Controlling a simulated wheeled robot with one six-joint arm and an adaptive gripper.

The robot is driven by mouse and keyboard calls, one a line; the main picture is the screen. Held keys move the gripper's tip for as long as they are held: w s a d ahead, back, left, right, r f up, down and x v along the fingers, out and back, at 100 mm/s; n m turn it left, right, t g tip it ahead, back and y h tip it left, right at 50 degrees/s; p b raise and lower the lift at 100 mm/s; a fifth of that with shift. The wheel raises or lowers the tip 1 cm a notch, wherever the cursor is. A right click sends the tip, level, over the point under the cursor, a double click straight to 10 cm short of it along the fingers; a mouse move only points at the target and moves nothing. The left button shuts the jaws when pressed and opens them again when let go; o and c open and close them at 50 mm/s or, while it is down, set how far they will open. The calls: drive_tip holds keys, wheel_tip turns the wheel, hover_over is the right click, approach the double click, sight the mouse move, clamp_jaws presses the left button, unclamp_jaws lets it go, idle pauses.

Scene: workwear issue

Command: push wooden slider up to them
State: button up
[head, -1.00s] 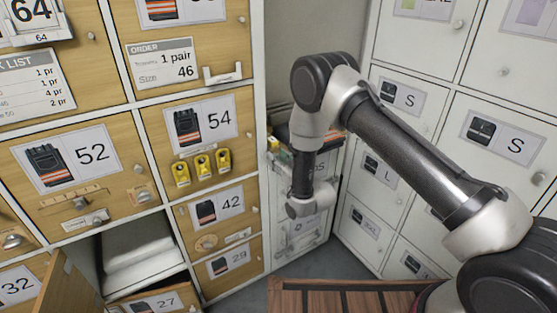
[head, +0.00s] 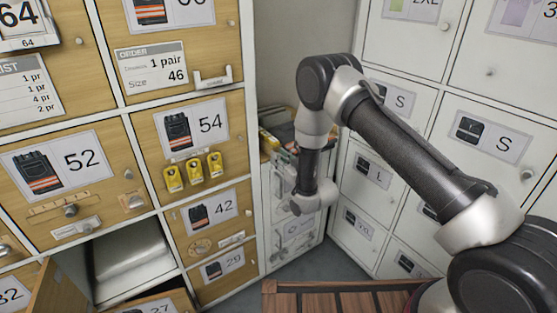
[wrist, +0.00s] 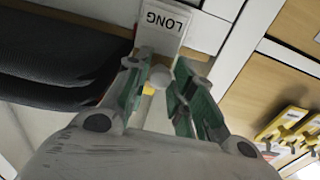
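I cannot tell which piece is the slider. In the wrist view my gripper (wrist: 165,62) is open, its green fingers apart. A small white round thing shows between them; I cannot tell whether they touch it. A white label reading LONG (wrist: 164,24) is just beyond the tips. In the head view my arm hides the gripper, well right of the strip.
Yellow clips (head: 193,172) hang under label 54. An open compartment (head: 125,255) lies below drawer 52. White lockers (head: 440,130) stand right. Dark folded cloth (wrist: 60,65) fills the wrist view's left. A slatted wooden surface (head: 345,302) lies in front of me.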

drive_tip(key=shift+o, duration=1)
drive_tip(key=v, duration=1.2)
drive_tip(key=shift+c, duration=0.4)
